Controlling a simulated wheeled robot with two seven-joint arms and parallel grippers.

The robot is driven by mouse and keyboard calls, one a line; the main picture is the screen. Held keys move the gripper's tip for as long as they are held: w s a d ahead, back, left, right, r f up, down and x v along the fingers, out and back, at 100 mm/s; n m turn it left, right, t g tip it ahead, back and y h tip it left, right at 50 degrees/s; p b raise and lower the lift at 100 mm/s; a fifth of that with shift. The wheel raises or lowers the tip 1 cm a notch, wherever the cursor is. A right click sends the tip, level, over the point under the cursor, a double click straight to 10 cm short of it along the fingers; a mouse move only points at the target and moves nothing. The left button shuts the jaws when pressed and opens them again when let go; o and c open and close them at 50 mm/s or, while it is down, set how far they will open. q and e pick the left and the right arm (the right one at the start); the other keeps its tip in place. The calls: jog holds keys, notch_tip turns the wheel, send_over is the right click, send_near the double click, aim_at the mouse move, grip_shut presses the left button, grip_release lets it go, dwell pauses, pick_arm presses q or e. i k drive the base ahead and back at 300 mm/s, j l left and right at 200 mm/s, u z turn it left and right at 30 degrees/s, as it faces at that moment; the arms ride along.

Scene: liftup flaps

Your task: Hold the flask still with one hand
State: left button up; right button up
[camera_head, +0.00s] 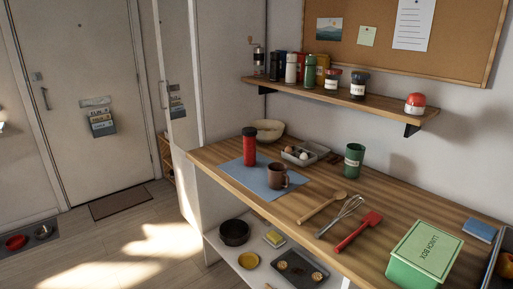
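A red flask (249,147) with a black lid stands upright on a blue mat (234,172) on the wooden counter. A brown mug (277,176) stands to its right on the same mat, apart from it. Neither of my grippers is in view, and nothing is touching the flask.
Behind the mat are a bowl (268,130) and a grey tray (299,156) with eggs. A green cup (354,160), wooden spoon (322,207), whisk (341,214), red spatula (360,229) and green lunch box (425,254) lie to the right. A wall shelf (390,108) holds several containers.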

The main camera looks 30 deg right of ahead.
aim_at(249, 143)
jog(key=i+j+z, duration=0.2)
jog(key=i+z, duration=0.25)
jog(key=i+j+z, duration=0.3)
jog(key=z, duration=0.2)
jog(key=i+j+z, duration=0.25)
jog(key=j+z, duration=0.2)
jog(key=i+j+z, duration=0.15)
jog(key=j+z, duration=0.2)
jog(key=j, duration=0.3)
jog(key=i+j+z, duration=0.1)
jog(key=j+z, duration=0.25)
jog(key=j, duration=0.35)
jog(key=j+z, duration=0.35)
jog(key=j, duration=0.65)
jog(key=k+j+z, duration=0.1)
jog(key=j, duration=0.2)
